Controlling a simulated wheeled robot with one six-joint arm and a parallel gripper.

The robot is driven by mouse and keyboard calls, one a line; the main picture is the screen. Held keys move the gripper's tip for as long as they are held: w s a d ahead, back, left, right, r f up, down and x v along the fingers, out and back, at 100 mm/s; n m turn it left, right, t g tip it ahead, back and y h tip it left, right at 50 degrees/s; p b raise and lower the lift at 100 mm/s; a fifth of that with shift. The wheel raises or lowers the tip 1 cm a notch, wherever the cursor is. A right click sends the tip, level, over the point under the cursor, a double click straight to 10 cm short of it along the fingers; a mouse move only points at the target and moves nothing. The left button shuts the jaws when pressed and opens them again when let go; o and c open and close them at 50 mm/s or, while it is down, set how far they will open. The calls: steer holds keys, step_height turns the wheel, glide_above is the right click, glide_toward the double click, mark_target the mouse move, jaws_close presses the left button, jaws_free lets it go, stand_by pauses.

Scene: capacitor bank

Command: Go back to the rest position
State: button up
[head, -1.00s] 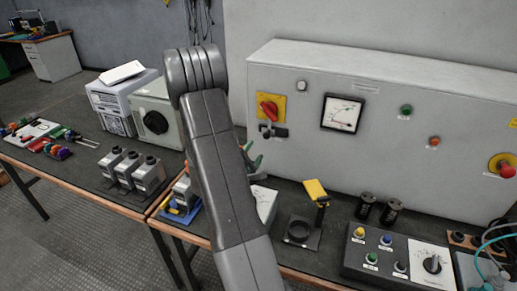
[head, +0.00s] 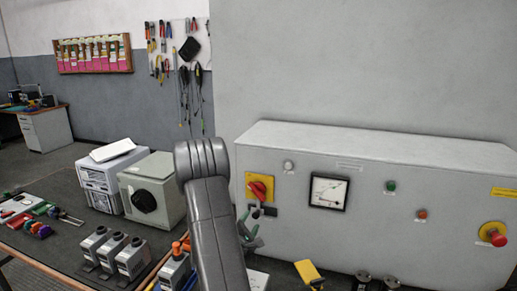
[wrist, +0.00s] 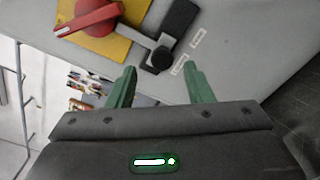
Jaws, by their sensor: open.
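My gripper (wrist: 158,90) shows in the wrist view with its two green fingers apart and nothing between them. In the head view my gripper (head: 249,230) is partly hidden behind my grey arm, in front of the grey cabinet (head: 330,228). The red rotary switch (head: 258,189) on its yellow plate is just above the fingers. In the wrist view the red switch handle (wrist: 88,18) and a black latch piece (wrist: 172,38) lie beyond the fingertips. The fingers look apart from the latch, but the exact gap is hard to judge.
The cabinet also bears a dial meter (head: 328,191) and a red emergency button (head: 493,234). Left of my arm stand a grey box with a black knob (head: 152,195) and several grey capacitor-like blocks (head: 131,258). A yellow-topped stand (head: 309,273) is at the lower edge. Open air lies above the bench.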

mark_target(262, 212)
steer(key=p+x, duration=0.1)
steer(key=x, duration=0.5)
steer(key=shift+w+d, duration=0.1)
steer(key=shift+d, duration=0.2)
steer(key=shift+s+d+p, duration=0.3)
steer(key=shift+s+d, duration=0.05)
steer(key=shift+d, duration=0.35)
steer(key=shift+a, duration=0.1)
